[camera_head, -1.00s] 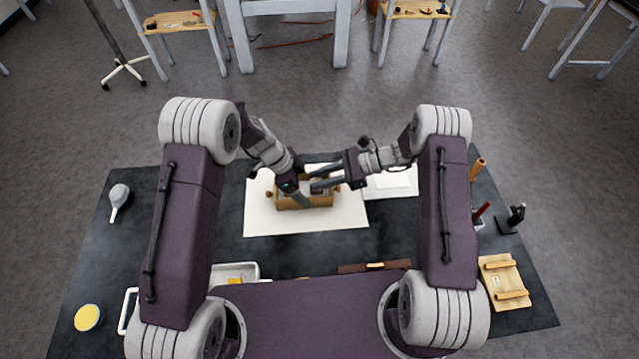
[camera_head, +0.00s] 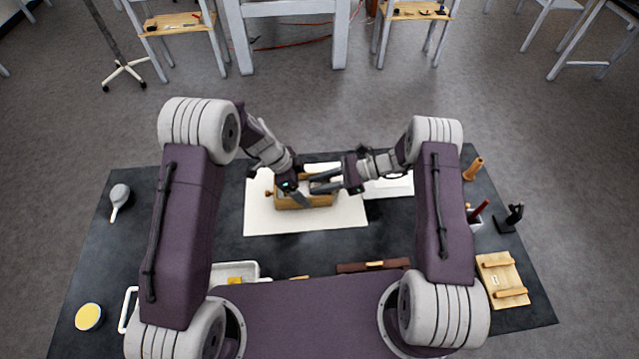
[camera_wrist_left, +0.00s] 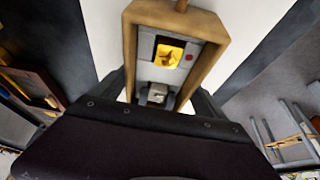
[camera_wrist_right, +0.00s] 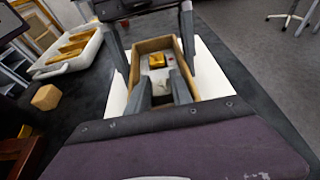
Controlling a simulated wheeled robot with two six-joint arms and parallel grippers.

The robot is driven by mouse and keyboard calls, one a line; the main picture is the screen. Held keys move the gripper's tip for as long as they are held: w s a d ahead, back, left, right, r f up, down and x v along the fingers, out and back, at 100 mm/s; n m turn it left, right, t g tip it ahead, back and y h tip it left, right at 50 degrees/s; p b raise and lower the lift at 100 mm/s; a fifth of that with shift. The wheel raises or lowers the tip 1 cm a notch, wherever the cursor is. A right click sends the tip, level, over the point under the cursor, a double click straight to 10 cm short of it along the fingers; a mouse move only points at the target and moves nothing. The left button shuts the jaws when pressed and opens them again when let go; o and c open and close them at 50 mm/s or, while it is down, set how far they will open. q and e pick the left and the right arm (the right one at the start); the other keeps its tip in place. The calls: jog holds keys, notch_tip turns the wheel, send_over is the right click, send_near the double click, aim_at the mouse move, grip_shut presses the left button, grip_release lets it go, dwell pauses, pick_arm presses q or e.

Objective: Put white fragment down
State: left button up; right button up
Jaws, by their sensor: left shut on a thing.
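A wooden box (camera_head: 320,202) stands on a white sheet at the middle of the table. It also shows in the left wrist view (camera_wrist_left: 222,38) and the right wrist view (camera_wrist_right: 187,72). Inside is a pale panel with a gold square (camera_wrist_left: 170,55) and a red dot. A small whitish block (camera_wrist_left: 157,94), perhaps the white fragment, lies at the near end of the box. The fingers partly hide the interior.
The white sheet (camera_head: 265,220) lies under the box, with a smaller white sheet (camera_head: 388,188) to its right. A white tray (camera_wrist_right: 75,55) holds yellowish pieces. A wooden block (camera_wrist_right: 46,97) and a wooden board (camera_head: 502,279) also lie on the dark table. The table's left side is mostly clear.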

pick_arm(q)
jog(key=shift+s+f, duration=0.2)
pick_arm(e)
jog(key=shift+s+f, duration=0.35)
jog(key=shift+f, duration=0.45)
pick_arm(q)
jog(key=shift+w+f, duration=0.1)
jog(key=shift+w, duration=0.15)
pick_arm(e)
jog(key=v, duration=0.8)
jog(key=r+v, duration=0.1)
jog(key=v, duration=0.3)
jog(key=shift+w+a+r, duration=0.1)
jog(key=shift+w+a, duration=0.05)
jog(key=shift+w, duration=0.2)
pick_arm(q)
jog(key=shift+w, duration=0.1)
pick_arm(e)
jog(key=s+d+r+n+h, duration=0.1)
jog(key=s+r+n+h, duration=0.2)
jog(key=s+n+h, duration=0.3)
jog(key=s+d+r+n+t+h, duration=0.1)
jog(key=s+r+n+h, duration=0.2)
jog(key=s+n+h, duration=0.4)
jog(key=s+n, duration=0.4)
jog(key=shift+s+r+n+h, duration=0.15)
jog(key=shift+r+n+h, duration=0.15)
